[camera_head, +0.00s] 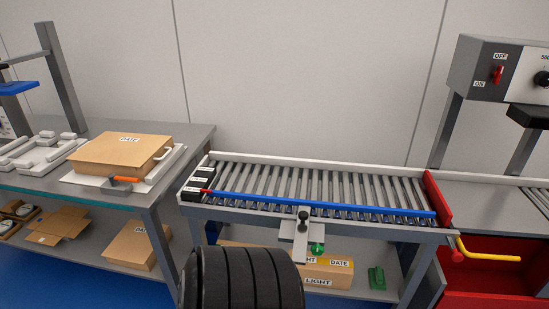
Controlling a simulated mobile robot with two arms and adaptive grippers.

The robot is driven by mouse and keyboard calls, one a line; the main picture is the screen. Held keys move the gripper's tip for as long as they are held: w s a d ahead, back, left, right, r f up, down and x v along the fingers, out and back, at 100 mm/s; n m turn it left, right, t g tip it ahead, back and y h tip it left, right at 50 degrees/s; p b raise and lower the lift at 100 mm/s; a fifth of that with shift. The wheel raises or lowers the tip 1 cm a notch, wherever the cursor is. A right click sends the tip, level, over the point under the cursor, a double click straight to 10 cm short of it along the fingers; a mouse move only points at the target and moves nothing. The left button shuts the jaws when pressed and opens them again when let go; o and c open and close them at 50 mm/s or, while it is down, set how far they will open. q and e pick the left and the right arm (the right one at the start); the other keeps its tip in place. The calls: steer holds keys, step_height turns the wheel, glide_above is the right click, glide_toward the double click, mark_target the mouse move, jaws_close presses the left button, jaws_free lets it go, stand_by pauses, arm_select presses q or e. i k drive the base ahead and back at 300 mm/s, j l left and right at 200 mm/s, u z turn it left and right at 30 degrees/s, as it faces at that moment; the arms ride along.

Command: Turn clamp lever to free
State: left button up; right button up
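A blue guide rail (330,204) runs along the near side of the roller conveyor (310,180). At its left end stand black blocks with small white labels (196,188), too small to read, with a thin red pointer or lever (207,191) beside them. A grey bracket with a black knob (303,215) sits at the middle of the near edge, and a green piece (317,248) shows just below it. I cannot tell for certain which of these is the clamp lever. Neither of my grippers is in view.
A yellow handle (490,257) sticks out at the conveyor's right end, beside a red plate (437,200). A control box (495,68) with a red OFF/ON switch stands right. A bench with a cardboard box (120,154) stands left. Boxes (328,269) lie on the lower shelf.

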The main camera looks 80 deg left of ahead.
mark_target(113, 178)
steer(key=u, duration=3.55)
